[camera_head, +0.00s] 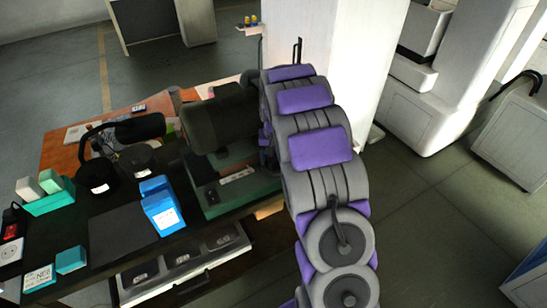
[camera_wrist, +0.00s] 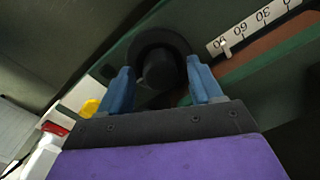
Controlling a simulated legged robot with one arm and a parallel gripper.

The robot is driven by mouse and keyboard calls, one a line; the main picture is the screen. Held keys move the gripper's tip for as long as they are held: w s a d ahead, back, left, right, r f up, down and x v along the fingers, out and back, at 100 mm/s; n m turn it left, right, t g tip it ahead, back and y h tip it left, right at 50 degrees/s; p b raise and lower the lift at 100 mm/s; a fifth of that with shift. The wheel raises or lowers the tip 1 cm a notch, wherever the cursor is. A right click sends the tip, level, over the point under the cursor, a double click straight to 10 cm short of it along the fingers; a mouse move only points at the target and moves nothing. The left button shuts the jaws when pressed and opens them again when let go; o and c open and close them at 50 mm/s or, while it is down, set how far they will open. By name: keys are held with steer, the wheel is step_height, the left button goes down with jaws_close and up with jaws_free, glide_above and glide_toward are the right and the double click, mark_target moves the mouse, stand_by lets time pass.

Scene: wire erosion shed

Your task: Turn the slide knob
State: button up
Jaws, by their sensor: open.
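In the wrist view, the slide knob (camera_wrist: 160,68) is a dark round knob with a wider dark disc behind it, on a green machine face. My gripper (camera_wrist: 159,72) is open, with its two blue fingers to the left and right of the knob. I cannot tell whether the fingers touch it. A white scale (camera_wrist: 250,28) with dark numbers lies to the right of the knob. In the head view, my purple and grey arm reaches to the green machine (camera_head: 232,188) on the bench; the knob and my fingers are hidden there.
The dark bench (camera_head: 125,232) holds blue boxes (camera_head: 160,205), a green tray (camera_head: 48,203) and dark round items (camera_head: 97,175). A white column (camera_head: 335,60) stands behind my arm. Floor is clear at the right, before white cabinets (camera_head: 430,105).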

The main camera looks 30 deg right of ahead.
mark_target(275, 159)
step_height(275, 159, up, 17)
steer(key=p, duration=0.1)
steer(key=shift+d+r, duration=0.15)
steer(key=shift+d, duration=0.05)
stand_by(0.4)
steer(key=shift+s, duration=0.1)
stand_by(0.3)
steer(key=s+a+f+n+b, duration=0.1)
steer(key=s+a, duration=0.4)
steer(key=s, duration=0.8)
steer(key=s+a+f+n+g+b, duration=0.1)
steer(key=s+a, duration=0.5)
steer(key=s, duration=0.7)
steer(key=s+a+f+n+b, duration=0.2)
steer(key=s+a, duration=0.4)
steer(key=s, duration=0.8)
step_height(275, 159, down, 3)
steer(key=shift+r+n+g, duration=0.15)
steer(key=shift+n+g, duration=0.25)
steer(key=shift+n, duration=0.2)
